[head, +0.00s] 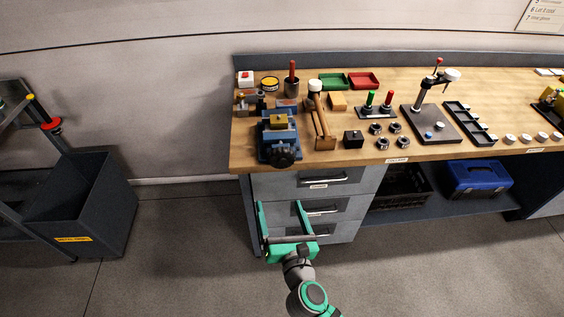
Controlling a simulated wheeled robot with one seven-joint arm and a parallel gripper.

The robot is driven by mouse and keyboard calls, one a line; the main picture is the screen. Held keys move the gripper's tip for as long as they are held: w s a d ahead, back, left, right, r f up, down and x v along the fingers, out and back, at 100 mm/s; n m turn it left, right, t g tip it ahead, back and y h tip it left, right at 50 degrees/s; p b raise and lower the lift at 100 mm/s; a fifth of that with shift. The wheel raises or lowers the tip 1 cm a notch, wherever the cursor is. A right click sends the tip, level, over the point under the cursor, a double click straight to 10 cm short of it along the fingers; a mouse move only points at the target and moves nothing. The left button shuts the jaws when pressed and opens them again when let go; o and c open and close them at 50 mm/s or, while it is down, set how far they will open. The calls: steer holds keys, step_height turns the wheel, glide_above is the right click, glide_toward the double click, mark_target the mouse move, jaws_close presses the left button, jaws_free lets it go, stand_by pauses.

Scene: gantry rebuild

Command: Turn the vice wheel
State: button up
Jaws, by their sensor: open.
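A blue bench vice (276,132) stands near the left front corner of the wooden workbench, with a yellowish block at its jaws. Its dark wheel (283,157) faces the front, at the bench's front edge. My gripper (282,208) is open and empty, with two green fingers pointing toward the bench. It shows below the wheel in the picture, in front of the drawers, and is apart from the wheel. Nothing covers the wheel.
Drawers with handles (322,179) sit under the bench (350,156). A mallet (320,110) and a black block (353,140) stand right of the vice. A dark bin (85,205) stands on the floor at left. The floor between bin and drawers is clear.

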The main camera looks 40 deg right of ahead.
mark_target(281, 161)
steer(key=w+d+r+h, duration=0.1)
steer(key=w+d, duration=0.1)
steer(key=w, duration=0.1)
steer(key=w+d+r+n, duration=0.1)
steer(key=w+d, duration=0.2)
steer(key=w+d+r+n+h, duration=0.1)
steer(key=w+d+r, duration=0.1)
steer(key=w+d, duration=0.1)
steer(key=shift+w+d+h, duration=0.15)
steer(key=shift+w+h, duration=0.15)
steer(key=shift+w, duration=0.25)
steer(key=shift+w+d, duration=0.25)
steer(key=shift+d, duration=0.05)
steer(key=shift+w+d+r, duration=0.1)
steer(key=shift+w+d, duration=0.15)
steer(key=shift+w, duration=0.3)
steer(key=shift+w, duration=0.1)
steer(key=shift+a, duration=0.1)
steer(key=c, duration=1)
